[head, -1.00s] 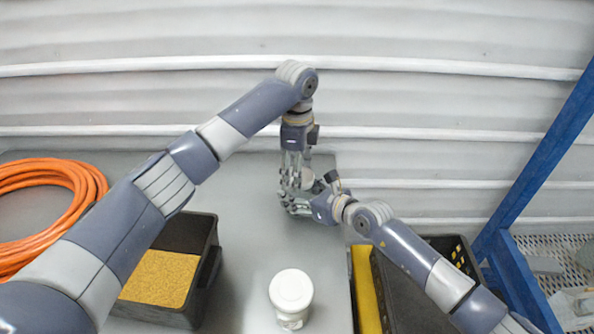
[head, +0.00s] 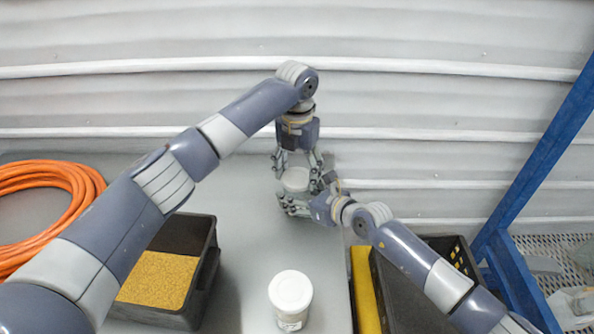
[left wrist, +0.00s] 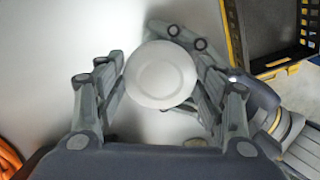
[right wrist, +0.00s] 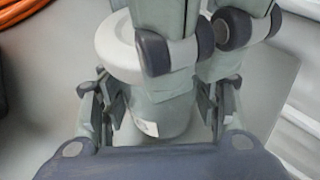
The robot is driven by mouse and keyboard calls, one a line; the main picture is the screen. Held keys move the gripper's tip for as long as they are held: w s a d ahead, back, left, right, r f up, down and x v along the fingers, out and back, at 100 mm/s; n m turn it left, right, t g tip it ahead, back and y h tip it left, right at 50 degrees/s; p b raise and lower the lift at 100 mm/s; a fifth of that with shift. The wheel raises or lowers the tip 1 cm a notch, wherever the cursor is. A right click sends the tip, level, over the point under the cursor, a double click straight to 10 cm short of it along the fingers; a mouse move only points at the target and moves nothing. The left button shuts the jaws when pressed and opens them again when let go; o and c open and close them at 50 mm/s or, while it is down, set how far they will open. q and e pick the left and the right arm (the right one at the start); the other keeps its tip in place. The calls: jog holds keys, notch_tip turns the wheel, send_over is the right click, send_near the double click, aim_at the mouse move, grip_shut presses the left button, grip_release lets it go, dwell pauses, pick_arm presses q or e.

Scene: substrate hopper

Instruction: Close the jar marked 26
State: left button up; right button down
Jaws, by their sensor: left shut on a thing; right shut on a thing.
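A white jar (right wrist: 160,120) with a small label stands upright at the back of the table; the label's number is not legible. Its round white lid (left wrist: 161,74) is on top of it and also shows in the head view (head: 296,178); I cannot tell how tightly it sits. My left gripper (head: 297,172) points down from above, its fingers shut on the lid from both sides. My right gripper (head: 298,206) comes in low from the right and is shut on the jar's body. The left fingers hide part of the lid in the right wrist view.
Another white lidded jar (head: 290,292) stands at the table's front. A black bin (head: 205,275) with yellow-brown grains and an orange hose coil (head: 85,200) are at left. A black crate (head: 455,250) is at right. The grey table (head: 245,215) is clear between.

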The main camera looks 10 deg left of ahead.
pick_arm(q)
jog(key=shift+r+m, duration=0.1)
jog(key=shift+m, duration=0.4)
jog(key=o, duration=0.8)
jog(key=shift+r, duration=2.2)
jog(key=shift+c, duration=0.5)
